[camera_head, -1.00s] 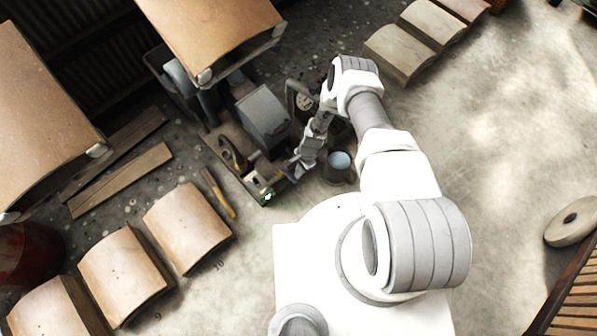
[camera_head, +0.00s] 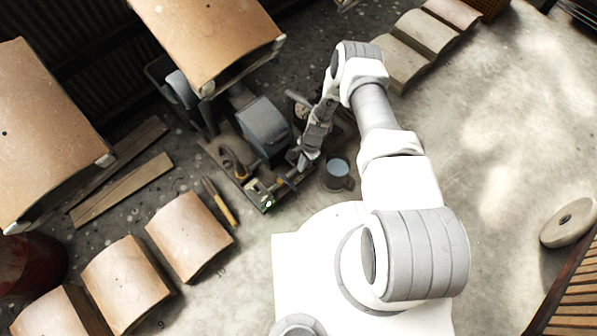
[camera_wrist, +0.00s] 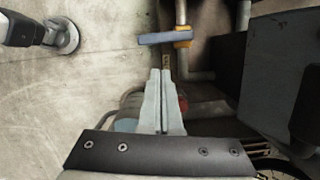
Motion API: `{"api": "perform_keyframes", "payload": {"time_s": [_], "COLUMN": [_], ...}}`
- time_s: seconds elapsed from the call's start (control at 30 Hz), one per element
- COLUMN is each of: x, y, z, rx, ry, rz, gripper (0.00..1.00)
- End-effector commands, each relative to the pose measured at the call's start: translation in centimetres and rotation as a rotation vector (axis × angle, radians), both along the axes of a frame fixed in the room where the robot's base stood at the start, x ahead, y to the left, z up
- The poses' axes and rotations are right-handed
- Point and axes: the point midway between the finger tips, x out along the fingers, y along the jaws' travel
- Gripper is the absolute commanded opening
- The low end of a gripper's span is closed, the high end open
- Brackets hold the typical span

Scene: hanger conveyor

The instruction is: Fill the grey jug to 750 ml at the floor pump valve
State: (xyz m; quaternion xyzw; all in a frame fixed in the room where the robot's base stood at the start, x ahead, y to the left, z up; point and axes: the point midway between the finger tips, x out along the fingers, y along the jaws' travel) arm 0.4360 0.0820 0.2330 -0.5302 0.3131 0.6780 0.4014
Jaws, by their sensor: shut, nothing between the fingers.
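The grey jug (camera_head: 337,184) stands upright on the floor, just right of the pump, with a pale blue surface showing inside. I cannot read its level. My gripper (camera_head: 292,177) reaches down over the pump's front pipe, left of the jug. In the wrist view my gripper (camera_wrist: 166,73) is shut and empty, its fingertips pointing at the valve. The valve has a blue-grey lever (camera_wrist: 163,38), set crosswise on a yellow fitting (camera_wrist: 182,38) on a pipe. The fingertips appear a little short of the lever; contact cannot be told. The fingers partly hide a pale blue area, probably the jug (camera_wrist: 127,123).
The pump's grey housing (camera_head: 263,127) stands left of my arm. Large tan panels (camera_head: 207,38) hang above it. Curved tan pieces (camera_head: 190,236) and wooden planks (camera_head: 122,190) lie left. A stone wheel (camera_head: 568,223) lies far right.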

Motion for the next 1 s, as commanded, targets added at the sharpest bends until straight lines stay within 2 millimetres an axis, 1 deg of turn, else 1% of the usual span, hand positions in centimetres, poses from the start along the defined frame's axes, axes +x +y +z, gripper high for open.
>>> {"api": "perform_keyframes", "payload": {"time_s": [0.03, 0.2, 0.5, 0.7, 0.77, 0.87, 1.0], "x": [0.2, 0.6, -0.4, -0.3, -0.3, -0.4, -0.8], "y": [-0.2, -0.6, -0.7, -0.6, -0.5, -0.4, 0.0], "z": [1.1, 2.3, 2.3, 2.5, 2.4, 1.6, -0.7], "rx": [0.000, -0.001, -0.009, -0.003, -0.001, 0.000, -0.001], "ry": [0.000, 0.002, 0.018, 0.006, 0.002, 0.002, 0.003], "rz": [0.000, 0.004, 0.125, 0.185, 0.192, 0.197, 0.196], "gripper": [0.00, 0.00, 0.00, 0.00, 0.00, 0.00, 0.00]}}
